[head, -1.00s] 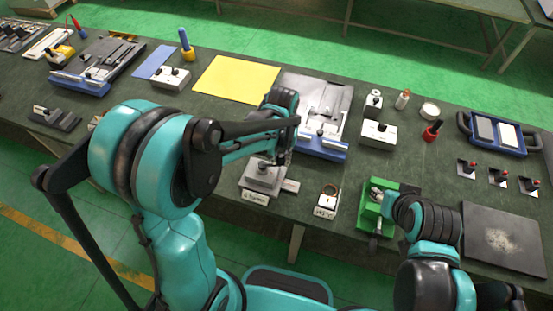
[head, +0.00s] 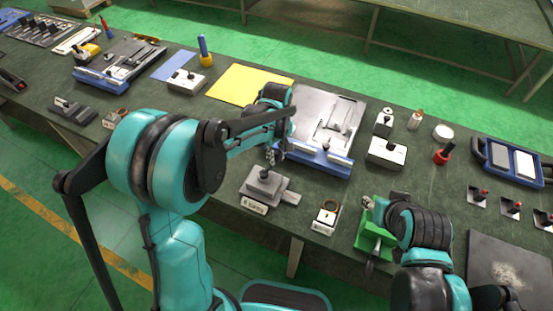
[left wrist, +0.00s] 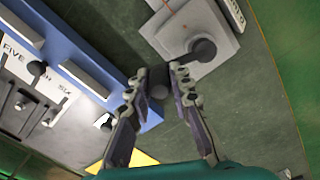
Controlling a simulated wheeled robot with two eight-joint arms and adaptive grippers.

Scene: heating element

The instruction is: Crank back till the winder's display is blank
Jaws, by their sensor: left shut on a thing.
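A grey block (head: 262,190) with a dark knob on top and a small label in front stands at the bench's front edge. It also shows in the left wrist view (left wrist: 170,32). My left gripper (head: 274,156) is just behind and above it. In the left wrist view my left gripper (left wrist: 162,76) is shut on a dark round piece (left wrist: 159,84), beside the block's knob. A green device (head: 374,238) with a handle at its front sits further right, with my right arm's end over it. My right gripper's fingers are hidden. No display is readable, and I cannot tell which device is the winder.
A blue-edged grey fixture (head: 325,162) stands behind my left gripper. A yellow sheet (head: 245,84) lies behind. A small labelled block with a ring (head: 326,217) lies between the grey block and green device. A white box (head: 386,152) stands behind the green device.

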